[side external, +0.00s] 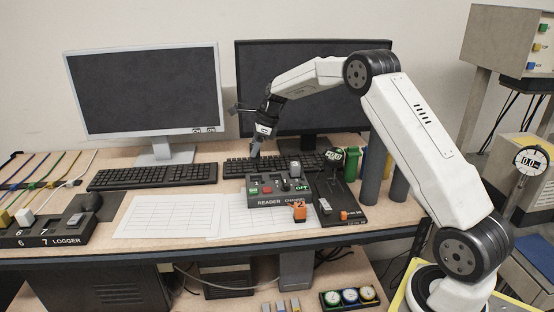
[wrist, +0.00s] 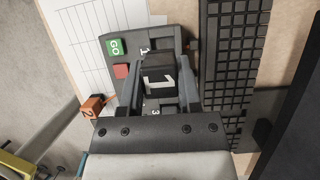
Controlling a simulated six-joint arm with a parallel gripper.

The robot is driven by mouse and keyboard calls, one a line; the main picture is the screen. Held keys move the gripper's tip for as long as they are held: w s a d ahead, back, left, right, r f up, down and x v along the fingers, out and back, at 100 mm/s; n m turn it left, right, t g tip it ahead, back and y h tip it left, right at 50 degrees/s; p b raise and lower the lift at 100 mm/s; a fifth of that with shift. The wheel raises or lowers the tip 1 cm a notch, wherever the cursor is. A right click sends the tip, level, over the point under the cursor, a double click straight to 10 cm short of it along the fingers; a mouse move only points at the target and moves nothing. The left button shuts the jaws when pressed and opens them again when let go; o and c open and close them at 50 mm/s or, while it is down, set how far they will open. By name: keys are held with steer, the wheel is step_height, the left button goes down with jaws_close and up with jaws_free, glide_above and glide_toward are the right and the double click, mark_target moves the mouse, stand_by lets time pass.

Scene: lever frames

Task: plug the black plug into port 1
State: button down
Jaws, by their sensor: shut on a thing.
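My gripper (side external: 256,148) hangs above the back left of the dark reader box (side external: 262,202). In the wrist view my gripper (wrist: 159,82) has its two fingers shut on a black plug (wrist: 153,68) with a pale mark on its top. The reader box also shows in the wrist view (wrist: 113,31), below the plug. The digit 1 for port 1 (wrist: 143,50) shows just beyond the plug. The port openings are largely hidden by the plug and fingers. I cannot tell whether the plug touches the box.
An orange plug (side external: 299,213) marked 2 lies in front of the reader. A black board (side external: 352,199) with small parts stands to its right, a keyboard (side external: 235,170) behind it. The logger (side external: 35,237) is far left. Paper sheets (side external: 165,215) lie flat left of the reader.

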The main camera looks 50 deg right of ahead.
steer(key=shift+f, duration=0.15)
steer(key=shift+f, duration=2.7)
steer(key=shift+f, duration=0.85)
stand_by(1.6)
jaws_free()
stand_by(0.5)
steer(key=shift+r, duration=0.2)
steer(key=shift+r, duration=3.3)
